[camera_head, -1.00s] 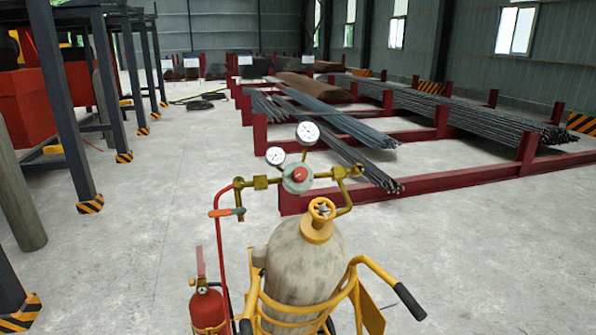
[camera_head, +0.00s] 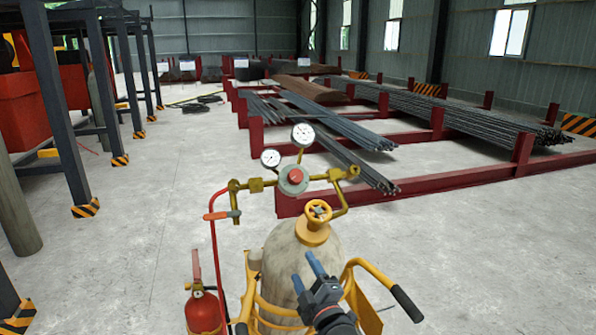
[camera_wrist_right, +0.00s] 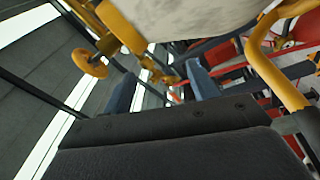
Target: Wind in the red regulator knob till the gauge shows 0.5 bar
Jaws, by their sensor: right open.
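The red regulator knob (camera_head: 295,175) sits at the centre of the round regulator body above the gas cylinder (camera_head: 290,262). Two white dial gauges stand above it, a larger one (camera_head: 303,134) and a smaller one (camera_head: 270,158); their readings are too small to tell. My right gripper (camera_head: 308,270) is in front of the cylinder, below the yellow valve handwheel (camera_head: 319,211) and well below the knob. It is open and empty, its blue fingers pointing up. The right wrist view shows the two fingers (camera_wrist_right: 160,88) apart with nothing between them. My left gripper is not in view.
The yellow trolley frame (camera_head: 355,268) with black handles surrounds the cylinder. A fire extinguisher (camera_head: 203,307) and a red hose (camera_head: 213,250) are at its left. Racks of rebar (camera_head: 440,112) stand behind.

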